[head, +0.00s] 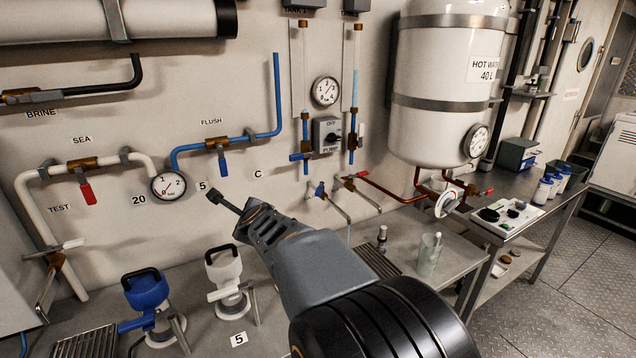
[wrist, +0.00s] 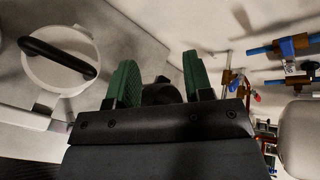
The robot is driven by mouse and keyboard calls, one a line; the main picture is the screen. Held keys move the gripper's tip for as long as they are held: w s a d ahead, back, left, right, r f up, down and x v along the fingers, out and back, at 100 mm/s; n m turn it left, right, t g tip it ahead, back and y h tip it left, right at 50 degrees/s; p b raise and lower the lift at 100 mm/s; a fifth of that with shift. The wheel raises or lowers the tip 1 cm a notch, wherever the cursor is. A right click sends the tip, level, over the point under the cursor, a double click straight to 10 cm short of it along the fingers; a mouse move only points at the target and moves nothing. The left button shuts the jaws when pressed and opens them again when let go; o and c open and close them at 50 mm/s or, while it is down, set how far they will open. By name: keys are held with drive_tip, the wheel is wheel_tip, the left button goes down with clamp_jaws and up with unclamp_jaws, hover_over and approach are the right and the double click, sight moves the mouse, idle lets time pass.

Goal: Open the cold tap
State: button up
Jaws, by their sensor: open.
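The cold tap (head: 319,189) has a blue handle and a thin metal spout and sits on the wall in the middle of the head view. A thin blue line shows below the spout's end. Beside it on the right is a tap with a red handle (head: 355,175). My gripper (head: 222,200) is left of the cold tap, apart from it, and points up and left. In the wrist view its green finger pads (wrist: 160,80) stand apart with nothing held between them. Tap fittings show small at the right of the wrist view; I cannot tell which is the cold tap.
A clear beaker (head: 428,254) stands on the bench. The hot water tank (head: 440,95) hangs right. Blue flush piping (head: 235,138) runs above my gripper.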

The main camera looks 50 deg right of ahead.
drive_tip(key=s+d+r+m+g+h, duration=0.15)
drive_tip(key=d+m+h, duration=0.35)
drive_tip(key=d+m, duration=0.5)
drive_tip(key=m+g+h, duration=0.2)
drive_tip(key=m+g, duration=0.1)
drive_tip(key=m, duration=0.5)
approach(318, 189)
drive_tip(key=shift+g, duration=0.25)
drive_tip(key=x, duration=0.6)
drive_tip(key=shift+w+d, duration=0.15)
drive_tip(key=shift+d, duration=0.15)
drive_tip(key=shift+x, duration=0.85)
drive_tip(key=shift+c, duration=0.2)
clamp_jaws()
drive_tip(key=shift+a, duration=0.1)
